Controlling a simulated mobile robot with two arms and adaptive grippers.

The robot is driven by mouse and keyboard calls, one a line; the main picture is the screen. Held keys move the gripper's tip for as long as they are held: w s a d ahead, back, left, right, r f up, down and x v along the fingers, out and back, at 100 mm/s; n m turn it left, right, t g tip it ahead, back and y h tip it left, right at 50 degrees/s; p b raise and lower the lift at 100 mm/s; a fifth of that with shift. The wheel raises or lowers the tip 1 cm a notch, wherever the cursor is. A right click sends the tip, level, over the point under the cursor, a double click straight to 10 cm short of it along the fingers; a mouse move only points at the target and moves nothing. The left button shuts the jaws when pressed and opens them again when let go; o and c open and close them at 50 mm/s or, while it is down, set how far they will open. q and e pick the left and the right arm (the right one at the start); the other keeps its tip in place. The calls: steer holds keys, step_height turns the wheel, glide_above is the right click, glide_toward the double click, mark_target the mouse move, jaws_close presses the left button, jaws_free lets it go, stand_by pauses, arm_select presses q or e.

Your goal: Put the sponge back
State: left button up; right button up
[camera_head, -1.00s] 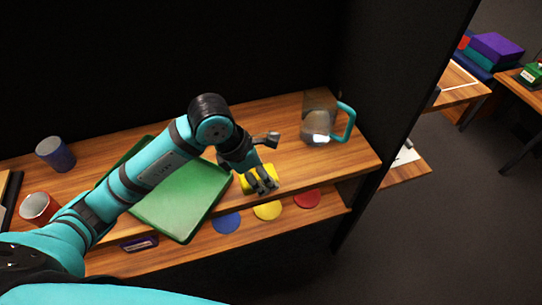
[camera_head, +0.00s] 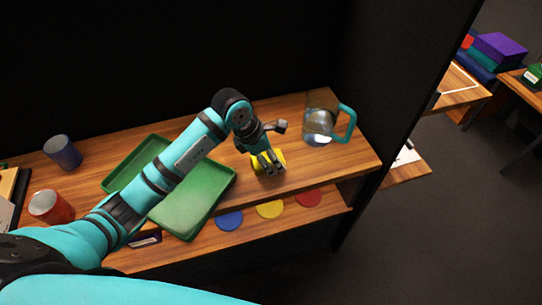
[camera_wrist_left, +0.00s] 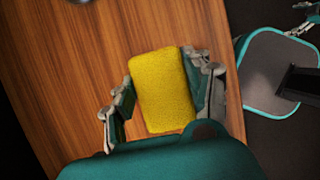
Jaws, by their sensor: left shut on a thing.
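The yellow sponge (camera_wrist_left: 163,88) is a rounded block, held between the two fingers of my left gripper (camera_wrist_left: 162,95) in the left wrist view. In the head view my left gripper (camera_head: 271,167) is over the right part of the wooden shelf (camera_head: 330,170), shut on the sponge (camera_head: 257,160), which is mostly hidden behind the fingers. I cannot tell whether the sponge touches the wood. A green tray (camera_head: 190,218) lies to the left, partly covered by my arm. Metal linkage at the top right edge of the left wrist view may be my right gripper (camera_wrist_left: 304,22).
A clear pitcher (camera_head: 321,122) with a teal handle stands right of the gripper. A red mug (camera_head: 50,207) and a blue cup (camera_head: 63,152) stand at the left. Blue (camera_head: 229,220), yellow (camera_head: 269,209) and red (camera_head: 309,197) discs lie on the lower ledge.

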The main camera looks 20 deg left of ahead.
arm_select(q)
steer(key=shift+f, duration=0.2)
steer(key=o, duration=1)
steer(key=shift+o, duration=0.5)
steer(key=shift+r, duration=0.15)
steer(key=shift+r, duration=0.2)
steer(key=v, duration=1.1)
steer(key=shift+a+r, duration=0.15)
steer(key=shift+r, duration=0.2)
steer(key=shift+s, duration=0.15)
